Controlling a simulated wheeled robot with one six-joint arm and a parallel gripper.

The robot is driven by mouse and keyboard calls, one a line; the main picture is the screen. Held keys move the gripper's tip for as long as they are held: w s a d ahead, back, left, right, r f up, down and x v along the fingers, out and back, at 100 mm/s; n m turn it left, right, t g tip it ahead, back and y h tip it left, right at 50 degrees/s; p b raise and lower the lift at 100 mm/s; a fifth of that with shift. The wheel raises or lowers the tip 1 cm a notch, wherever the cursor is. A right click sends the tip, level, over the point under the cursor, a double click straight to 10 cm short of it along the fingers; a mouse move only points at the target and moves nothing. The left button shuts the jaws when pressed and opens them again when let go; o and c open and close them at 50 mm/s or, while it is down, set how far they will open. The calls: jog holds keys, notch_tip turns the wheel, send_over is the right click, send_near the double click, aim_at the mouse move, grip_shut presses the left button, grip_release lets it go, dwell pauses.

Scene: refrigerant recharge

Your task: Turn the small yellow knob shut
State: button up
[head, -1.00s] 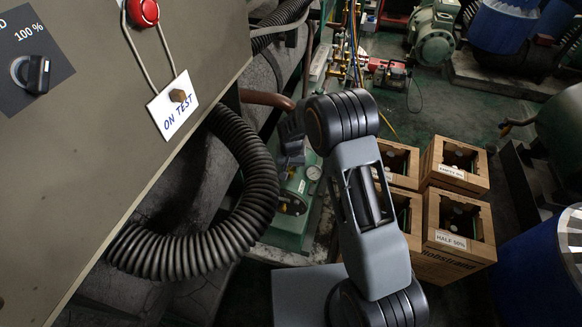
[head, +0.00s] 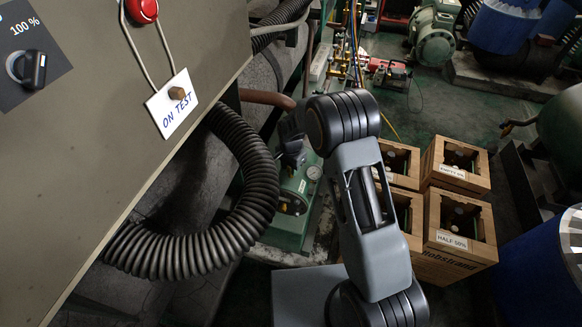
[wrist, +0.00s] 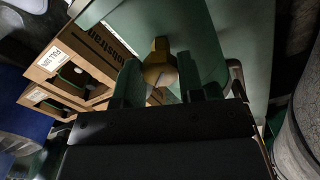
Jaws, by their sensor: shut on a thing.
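The small yellow knob (wrist: 159,66) shows in the wrist view, in front of a green machine housing (wrist: 208,45). My gripper (wrist: 162,84) has its two dark green fingers on either side of the knob's lower part and is shut on it.
Wooden crates holding bottles (head: 459,228) stand right of my arm. A thick black corrugated hose (head: 262,185) loops at the left, below a grey panel (head: 110,110) with an "ON TEST" tag. A blue drum (head: 540,270) stands at the lower right.

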jog(key=m, duration=0.4)
jog(key=shift+w+m, duration=0.1)
jog(key=shift+m, duration=2)
jog(key=o, duration=0.9)
notch_tip(320, 180, up, 14)
jog(key=shift+a+f+p, duration=0.1)
jog(key=shift+p, duration=0.55)
